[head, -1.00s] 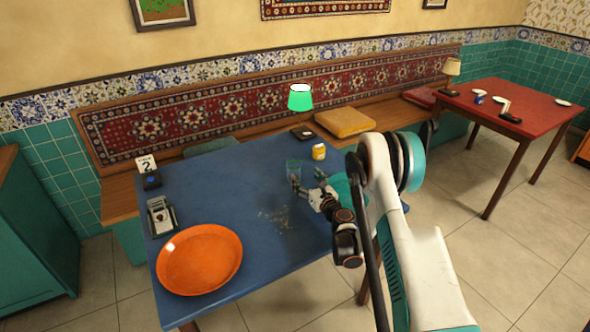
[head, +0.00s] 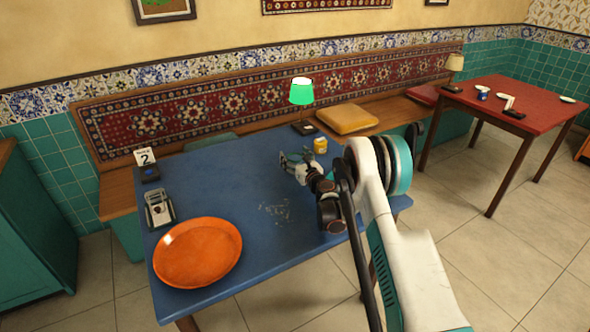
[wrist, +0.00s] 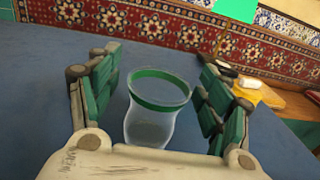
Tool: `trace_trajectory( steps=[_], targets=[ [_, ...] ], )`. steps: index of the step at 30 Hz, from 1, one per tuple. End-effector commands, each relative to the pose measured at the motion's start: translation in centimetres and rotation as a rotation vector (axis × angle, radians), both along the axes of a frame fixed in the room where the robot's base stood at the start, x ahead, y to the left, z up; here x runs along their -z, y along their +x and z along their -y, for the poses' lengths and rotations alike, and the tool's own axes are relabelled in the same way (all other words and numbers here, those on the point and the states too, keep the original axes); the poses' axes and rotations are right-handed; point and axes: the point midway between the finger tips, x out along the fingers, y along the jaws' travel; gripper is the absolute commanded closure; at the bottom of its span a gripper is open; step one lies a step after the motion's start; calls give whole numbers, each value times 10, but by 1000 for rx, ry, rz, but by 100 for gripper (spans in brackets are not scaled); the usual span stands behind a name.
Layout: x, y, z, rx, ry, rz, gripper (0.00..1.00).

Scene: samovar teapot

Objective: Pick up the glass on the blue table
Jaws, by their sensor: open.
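The glass (wrist: 150,122) is clear with a green band at its rim. In the wrist view it stands upright on the blue table (wrist: 45,120), between the two fingers of my gripper (wrist: 160,75). The fingers are open, with a visible gap on each side of the glass. In the head view my gripper (head: 295,158) is low over the far right part of the blue table (head: 225,180). There the glass is hard to make out behind the fingers.
A yellow jar (head: 320,145) stands just right of my gripper, and a green-shaded lamp (head: 301,92) is behind it. An orange plate (head: 198,253), a napkin holder (head: 159,208) and a number sign (head: 147,160) are on the left. The table's middle is clear apart from crumbs (head: 276,210).

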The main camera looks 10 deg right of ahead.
Motion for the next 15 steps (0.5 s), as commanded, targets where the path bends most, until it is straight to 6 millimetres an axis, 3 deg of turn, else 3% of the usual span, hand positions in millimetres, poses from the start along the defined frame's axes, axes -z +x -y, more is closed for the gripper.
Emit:
trace_trajectory(
  steps=[4, 11, 15],
  targets=[
    [-1, 0, 0, 0, 0, 0, 28],
    [0, 0, 0, 0, 0, 0, 80],
    [-1, 0, 0, 0, 0, 0, 80]
  ],
)
